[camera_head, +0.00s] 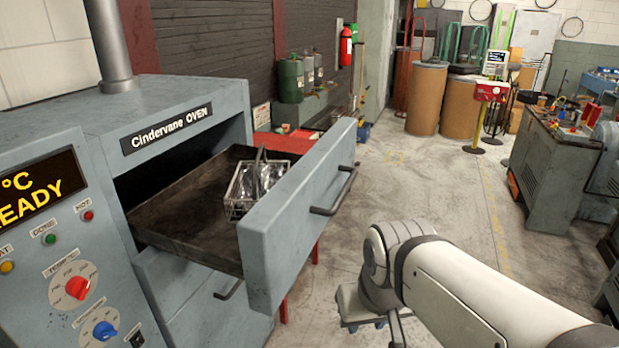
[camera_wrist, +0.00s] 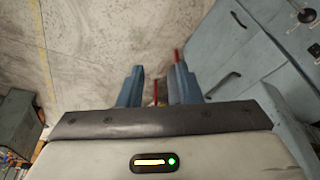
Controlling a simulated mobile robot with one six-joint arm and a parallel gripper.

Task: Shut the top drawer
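The top drawer (camera_head: 285,226) of the grey-blue oven (camera_head: 60,120) is pulled far out. Its front panel carries a dark bar handle (camera_head: 334,193). A wire basket (camera_head: 240,192) with shiny contents stands inside the drawer, near the front. My gripper (camera_head: 372,326) is to the right of the drawer front and lower in the head view, apart from it. In the wrist view the two fingers (camera_wrist: 158,76) are spaced apart with nothing held between them. The grey-blue cabinet surfaces show at the right of the wrist view, clear of the fingers.
A lower drawer with its handle (camera_head: 229,291) sits below the top one. Red legs stand behind the drawer. A workbench (camera_head: 550,165) with clutter is at the right, and brown drums (camera_head: 427,98) stand at the back. The floor between is free.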

